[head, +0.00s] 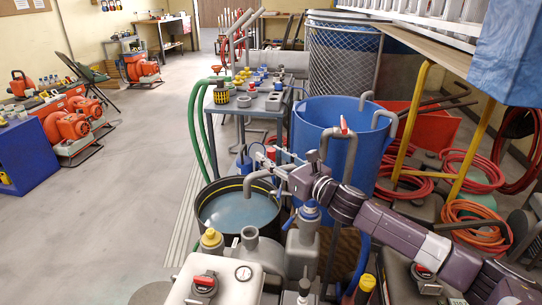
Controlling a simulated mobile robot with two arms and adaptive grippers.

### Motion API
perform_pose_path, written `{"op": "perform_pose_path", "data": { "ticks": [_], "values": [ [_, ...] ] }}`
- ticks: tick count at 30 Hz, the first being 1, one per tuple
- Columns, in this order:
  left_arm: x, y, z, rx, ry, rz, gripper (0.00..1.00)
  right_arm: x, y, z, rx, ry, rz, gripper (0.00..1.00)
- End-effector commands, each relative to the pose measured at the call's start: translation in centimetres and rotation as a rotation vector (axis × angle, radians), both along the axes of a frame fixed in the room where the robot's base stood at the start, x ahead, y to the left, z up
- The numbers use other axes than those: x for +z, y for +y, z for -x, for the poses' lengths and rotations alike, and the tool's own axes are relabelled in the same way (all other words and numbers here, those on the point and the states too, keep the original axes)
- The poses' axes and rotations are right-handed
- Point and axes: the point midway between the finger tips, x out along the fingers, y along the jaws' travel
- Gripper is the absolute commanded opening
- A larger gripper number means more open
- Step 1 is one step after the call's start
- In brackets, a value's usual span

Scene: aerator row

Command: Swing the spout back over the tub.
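A round black tub (204,221) with a yellow line around its rim stands left of centre and holds bluish water. A grey curved spout (254,181) reaches in from the right, and its downturned end appears above the right part of the tub. My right gripper (268,163) comes in from the lower right, with its thin fingers beside and just above the spout. The hand hides part of the spout. I cannot tell whether the fingers touch it or how far apart they are. My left gripper is not in view.
A large blue barrel (310,120) and a grey pipe with a red handle (344,126) stand behind my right arm. A cluttered cart (262,103) is behind the tub. Pump fittings (247,250) crowd the foreground. The floor at left is open.

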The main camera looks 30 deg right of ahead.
Motion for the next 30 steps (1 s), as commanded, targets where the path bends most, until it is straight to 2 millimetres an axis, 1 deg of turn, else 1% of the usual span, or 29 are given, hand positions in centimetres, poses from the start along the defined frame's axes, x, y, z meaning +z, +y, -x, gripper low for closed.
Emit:
{"op": "perform_pose_path", "data": {
  "ticks": [3,11,20,21,30],
  "values": [
    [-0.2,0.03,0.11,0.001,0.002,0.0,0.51,0.02,0.13,-0.32,0.001,0.0,0.001,0.34],
    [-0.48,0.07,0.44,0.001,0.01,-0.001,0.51,-0.02,0.13,-0.35,0.001,0.0,0.0,0.34],
    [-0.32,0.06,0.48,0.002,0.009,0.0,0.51,-0.01,0.12,-0.33,0.001,0.0,0.0,0.01],
    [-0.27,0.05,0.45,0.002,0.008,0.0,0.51,-0.01,0.12,-0.33,0.001,0.0,0.0,0.0],
    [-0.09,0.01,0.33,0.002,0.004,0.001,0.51,0.0,0.13,-0.35,0.0,0.0,0.0,0.0]
  ]
}}
